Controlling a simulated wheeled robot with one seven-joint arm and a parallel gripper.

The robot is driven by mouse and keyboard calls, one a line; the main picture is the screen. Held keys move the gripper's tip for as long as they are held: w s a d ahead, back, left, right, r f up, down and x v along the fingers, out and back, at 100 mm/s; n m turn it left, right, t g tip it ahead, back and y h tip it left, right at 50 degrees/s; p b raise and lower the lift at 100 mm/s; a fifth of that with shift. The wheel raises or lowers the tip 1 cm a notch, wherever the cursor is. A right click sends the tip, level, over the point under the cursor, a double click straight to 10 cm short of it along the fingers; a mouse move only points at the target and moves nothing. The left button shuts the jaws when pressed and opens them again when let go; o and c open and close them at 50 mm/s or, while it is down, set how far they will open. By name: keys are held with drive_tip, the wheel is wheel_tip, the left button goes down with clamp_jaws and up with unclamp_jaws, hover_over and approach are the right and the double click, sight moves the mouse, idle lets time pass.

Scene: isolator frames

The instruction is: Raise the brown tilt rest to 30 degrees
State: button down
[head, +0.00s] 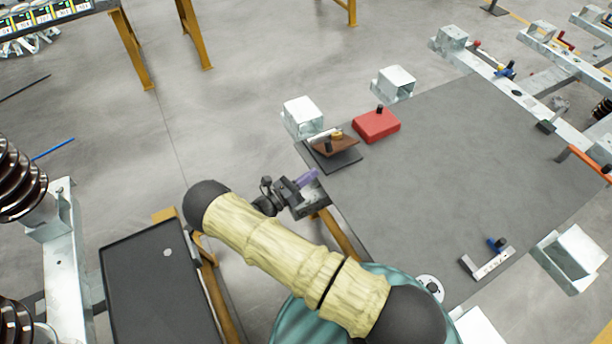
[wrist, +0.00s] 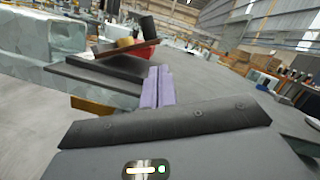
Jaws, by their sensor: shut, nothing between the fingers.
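The brown tilt rest (head: 347,144) sits on a dark base plate (head: 345,163) at the left corner of the grey table. In the wrist view the brown plate (wrist: 90,51) lies above the dark base (wrist: 85,74) with a gap between them; I cannot read its angle. A black cylinder (wrist: 147,27) and a tan round knob (wrist: 124,42) show on or by it. My gripper (head: 309,178), with purple fingers, is shut and empty just in front of the rest, apart from it in the head view. The fingers (wrist: 158,86) hide part of the base in the wrist view.
A red block (head: 377,125) with a black knob stands right behind the rest. Pale metal box-shaped posts (head: 302,115) stand beyond the table edge. The middle of the grey table (head: 470,160) is clear. A black-topped stand (head: 155,285) is at lower left.

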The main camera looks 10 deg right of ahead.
sight(327, 169)
drive_tip(key=p+x, duration=0.1)
drive_tip(key=x, duration=0.5)
drive_tip(key=shift+w+d+r+p, duration=0.1)
drive_tip(key=shift+w+d+p, duration=0.1)
drive_tip(key=shift+d+p, duration=0.15)
drive_tip(key=shift+w+d+r, duration=0.1)
